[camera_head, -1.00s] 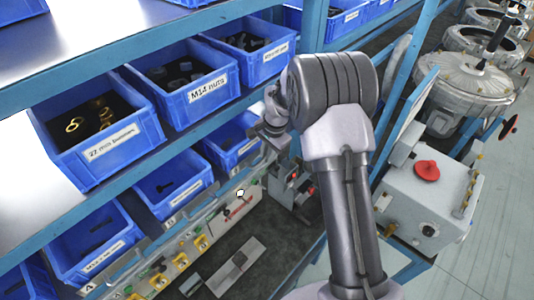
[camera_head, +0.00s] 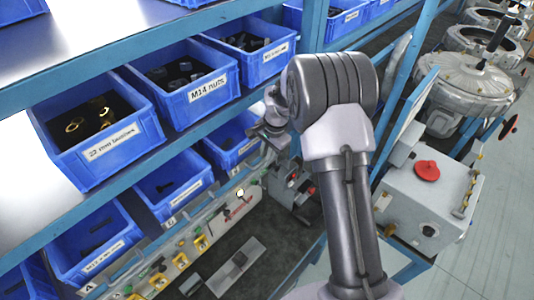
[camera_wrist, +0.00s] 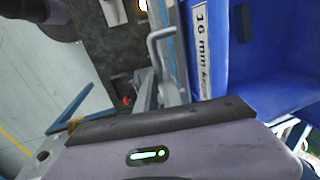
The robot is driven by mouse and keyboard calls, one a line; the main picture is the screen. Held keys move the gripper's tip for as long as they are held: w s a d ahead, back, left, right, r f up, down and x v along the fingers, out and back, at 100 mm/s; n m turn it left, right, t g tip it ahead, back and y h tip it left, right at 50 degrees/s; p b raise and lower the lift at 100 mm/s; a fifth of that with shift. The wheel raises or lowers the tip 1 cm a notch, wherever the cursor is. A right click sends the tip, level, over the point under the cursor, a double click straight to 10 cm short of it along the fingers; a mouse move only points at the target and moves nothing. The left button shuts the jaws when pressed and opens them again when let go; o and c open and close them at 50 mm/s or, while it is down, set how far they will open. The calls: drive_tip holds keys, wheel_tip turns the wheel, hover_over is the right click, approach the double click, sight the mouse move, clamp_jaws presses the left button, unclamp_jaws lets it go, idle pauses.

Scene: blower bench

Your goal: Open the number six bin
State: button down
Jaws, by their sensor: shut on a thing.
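A blue bin (camera_wrist: 215,70) with a white label beginning "16 mm" fills the right of the wrist view, its front wall running under my gripper's housing. It appears to be the right-hand bin of the lower row (camera_head: 222,150) in the head view, partly behind my wrist. My gripper (camera_head: 270,128) is at that bin's front right. It is shut on the bin's front edge as far as I can tell. The fingertips and the contact are hidden by the housing (camera_wrist: 160,145). I cannot read a number six on any bin.
Labelled blue bins stand above, including M14 nuts (camera_head: 188,90) and one with brass bushes (camera_head: 105,135). Blue shelf beams (camera_head: 100,90) and a post (camera_head: 313,25) are close to my arm. A grey bench fixture (camera_head: 290,185) sits below. A grey control box (camera_head: 430,205) is at right.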

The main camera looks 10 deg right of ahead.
drive_tip(key=s+d+b, duration=0.6)
drive_tip(key=s+d, duration=0.3)
drive_tip(key=s, duration=0.5)
drive_tip(key=shift+d, duration=0.15)
drive_tip(key=c, duration=1.5)
unclamp_jaws()
wheel_tip(320, 180, up, 17)
drive_tip(key=s+d+p, duration=0.2)
drive_tip(key=shift+s, duration=0.4)
